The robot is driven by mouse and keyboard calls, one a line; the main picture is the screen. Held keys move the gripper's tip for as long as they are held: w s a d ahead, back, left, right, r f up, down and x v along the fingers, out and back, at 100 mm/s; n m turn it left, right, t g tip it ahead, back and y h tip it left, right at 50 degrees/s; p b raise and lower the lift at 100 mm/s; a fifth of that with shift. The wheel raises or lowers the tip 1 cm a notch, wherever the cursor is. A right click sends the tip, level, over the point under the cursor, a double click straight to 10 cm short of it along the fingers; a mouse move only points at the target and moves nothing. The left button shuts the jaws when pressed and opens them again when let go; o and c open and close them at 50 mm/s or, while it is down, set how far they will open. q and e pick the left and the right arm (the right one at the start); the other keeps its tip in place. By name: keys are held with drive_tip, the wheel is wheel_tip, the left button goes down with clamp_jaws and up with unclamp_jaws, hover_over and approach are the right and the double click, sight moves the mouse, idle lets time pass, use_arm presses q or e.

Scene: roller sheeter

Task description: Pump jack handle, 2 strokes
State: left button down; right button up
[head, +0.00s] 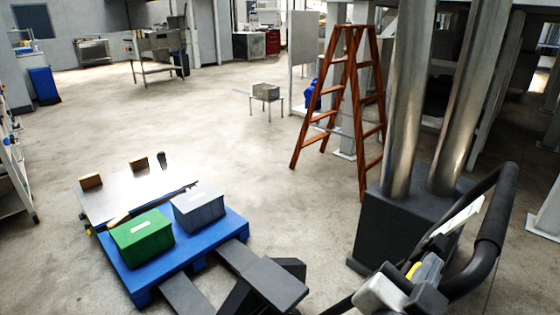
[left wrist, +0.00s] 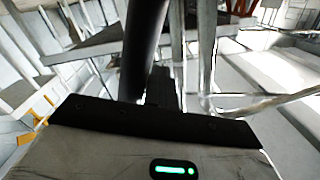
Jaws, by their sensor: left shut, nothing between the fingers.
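The jack handle (head: 492,232) is a thick black loop at the right of the head view. My left gripper (head: 425,272), in grey and white with a yellow mark, is beside the lower inside of the loop. It is shut with nothing in it. In the left wrist view a black bar (left wrist: 146,45), which looks like part of the handle, rises just beyond the dark front edge of the gripper. I cannot tell whether the two touch. The jack's dark forks (head: 268,280) reach toward a blue pallet (head: 237,225). My right gripper is not in view.
A green crate (head: 142,240) and a grey crate (head: 199,208) stand on the pallet. Two steel columns on a dark base (head: 405,225) stand close behind the handle. A wooden ladder (head: 340,105) is farther back. The central floor is clear.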

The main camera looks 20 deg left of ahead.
use_arm(q)
drive_tip(key=r+n, duration=0.1)
drive_tip(key=r, duration=0.1)
drive_tip(key=r+n, duration=0.1)
drive_tip(key=r, duration=0.2)
drive_tip(key=s+r+n, duration=0.1)
drive_tip(key=r+n, duration=0.1)
drive_tip(key=shift+d+r+h, duration=0.15)
drive_tip(key=shift+r+h, duration=0.2)
drive_tip(key=shift+h, duration=0.05)
drive_tip(key=w+a+f+b, duration=0.1)
drive_tip(key=w+a, duration=0.4)
drive_tip(key=a, duration=0.6)
drive_tip(key=w+a+f+b, duration=0.1)
drive_tip(key=w+a, duration=0.4)
drive_tip(key=a, duration=0.5)
drive_tip(key=w+a+f+b, duration=0.2)
drive_tip(key=w+a, duration=0.3)
drive_tip(key=a, duration=0.6)
drive_tip(key=shift+a+b, duration=0.35)
drive_tip(key=shift+b, duration=0.15)
drive_tip(key=d+p, duration=0.1)
drive_tip(key=s+d+p, duration=0.1)
drive_tip(key=d, duration=0.1)
drive_tip(key=s+d+p, duration=0.1)
drive_tip(key=d, duration=0.1)
drive_tip(key=shift+s+d+p, duration=0.1)
drive_tip(key=shift+d+p, duration=0.15)
drive_tip(key=shift+p, duration=0.05)
